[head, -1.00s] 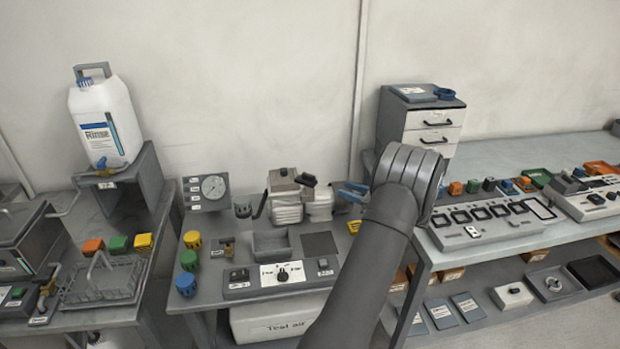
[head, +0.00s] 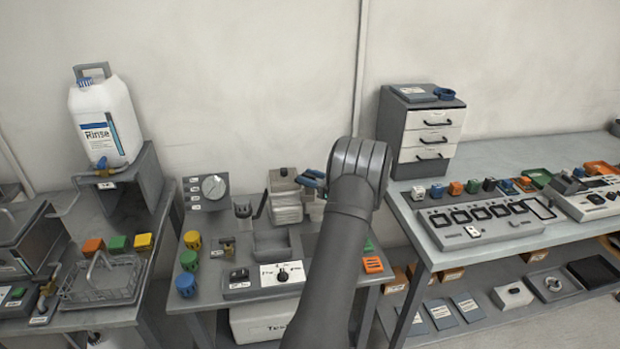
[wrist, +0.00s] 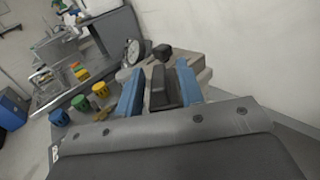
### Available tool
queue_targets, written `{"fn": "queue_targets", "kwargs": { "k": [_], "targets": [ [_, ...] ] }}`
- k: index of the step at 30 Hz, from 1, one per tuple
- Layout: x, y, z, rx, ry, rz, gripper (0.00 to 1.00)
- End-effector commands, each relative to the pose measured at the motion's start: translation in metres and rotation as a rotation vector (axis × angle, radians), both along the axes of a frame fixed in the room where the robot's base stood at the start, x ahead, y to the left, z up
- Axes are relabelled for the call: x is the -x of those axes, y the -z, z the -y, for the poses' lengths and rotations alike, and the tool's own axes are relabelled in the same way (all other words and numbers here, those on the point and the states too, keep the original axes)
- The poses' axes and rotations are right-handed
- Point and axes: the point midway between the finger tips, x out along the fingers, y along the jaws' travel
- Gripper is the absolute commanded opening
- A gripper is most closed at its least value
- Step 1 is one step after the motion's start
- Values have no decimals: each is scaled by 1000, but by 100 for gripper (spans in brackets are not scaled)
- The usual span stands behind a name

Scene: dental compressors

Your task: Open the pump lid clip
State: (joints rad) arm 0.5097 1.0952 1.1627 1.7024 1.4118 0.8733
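The pump (head: 287,208), a pale ribbed block with a grey lid (head: 283,183), stands at the back of the middle bench. It also shows in the wrist view (wrist: 203,74). My gripper (head: 312,179) is at the pump's upper right; its blue fingers show in the head view. In the wrist view my gripper (wrist: 160,90) has its blue fingers apart, with a dark grey piece (wrist: 160,84), perhaps the lid clip, between them. Small gaps seem to show beside it; I cannot tell whether they touch. My arm hides the pump's right side.
A gauge (head: 214,187) and a black lever (head: 261,204) stand left of the pump. Yellow, green and blue knobs (head: 188,262) and a switch panel (head: 265,279) are in front. A drawer unit (head: 430,130) stands to the right. The wall is close behind.

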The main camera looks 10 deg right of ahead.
Motion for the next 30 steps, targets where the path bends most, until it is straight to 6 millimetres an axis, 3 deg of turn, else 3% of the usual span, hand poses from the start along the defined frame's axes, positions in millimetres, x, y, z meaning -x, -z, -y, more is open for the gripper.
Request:
{"fn": "queue_targets", "kwargs": {
  "k": [3,9,20,30],
  "targets": [
    [0,0,0,0,0,0,35],
    [0,0,0,0,-1,0,0],
    [1,-1,0,-1,38,-1,0],
    [2,-1,-2,-2,260,-2,0]
  ]
}}
